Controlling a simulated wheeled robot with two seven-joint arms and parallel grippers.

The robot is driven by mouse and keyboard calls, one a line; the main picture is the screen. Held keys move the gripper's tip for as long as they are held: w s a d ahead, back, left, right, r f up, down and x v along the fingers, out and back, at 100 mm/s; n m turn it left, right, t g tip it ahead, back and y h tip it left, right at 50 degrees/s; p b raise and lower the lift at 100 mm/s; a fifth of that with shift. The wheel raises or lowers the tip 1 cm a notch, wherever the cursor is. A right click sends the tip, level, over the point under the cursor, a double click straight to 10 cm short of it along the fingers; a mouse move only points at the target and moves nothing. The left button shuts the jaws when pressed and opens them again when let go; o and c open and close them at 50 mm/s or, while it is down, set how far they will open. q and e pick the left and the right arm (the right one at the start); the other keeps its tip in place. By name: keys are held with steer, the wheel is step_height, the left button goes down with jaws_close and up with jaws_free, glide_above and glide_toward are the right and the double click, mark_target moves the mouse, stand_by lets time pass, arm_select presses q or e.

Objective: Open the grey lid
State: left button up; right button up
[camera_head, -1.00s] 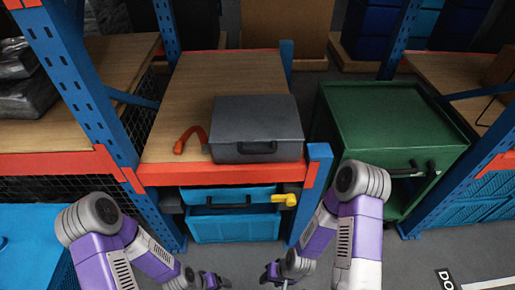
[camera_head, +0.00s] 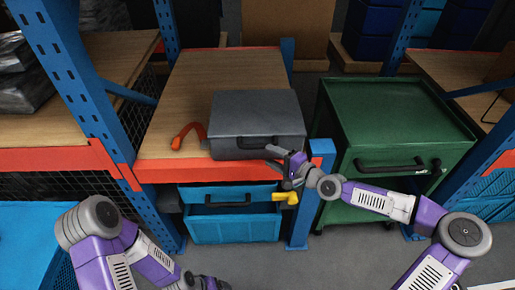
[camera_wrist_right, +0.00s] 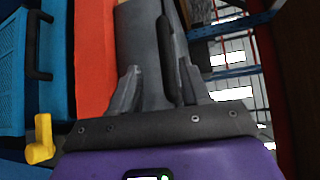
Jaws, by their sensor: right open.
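A grey case with a flat grey lid (camera_head: 256,110) sits shut near the front edge of the wooden shelf. Its dark handle (camera_head: 250,143) is on the front face. My right gripper (camera_head: 279,162) is open and empty, just in front of the case's lower right front, close to the handle's right end. In the right wrist view, my right gripper (camera_wrist_right: 160,90) has its fingers apart, with the grey case (camera_wrist_right: 138,40) and dark handle (camera_wrist_right: 170,55) ahead; contact cannot be told. My left gripper (camera_head: 214,283) is low at the bottom edge, partly cut off.
An orange strap (camera_head: 187,136) lies left of the case. A blue rack post (camera_head: 302,215) and a green cabinet (camera_head: 395,120) stand to the right.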

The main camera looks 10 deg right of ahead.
mark_target(261, 148)
steer(key=shift+w+d+r, duration=0.2)
steer(key=shift+r, duration=0.15)
steer(key=shift+w+a, duration=0.2)
steer(key=shift+b+x, duration=1.15)
steer(key=shift+x, duration=2.3)
jaws_close()
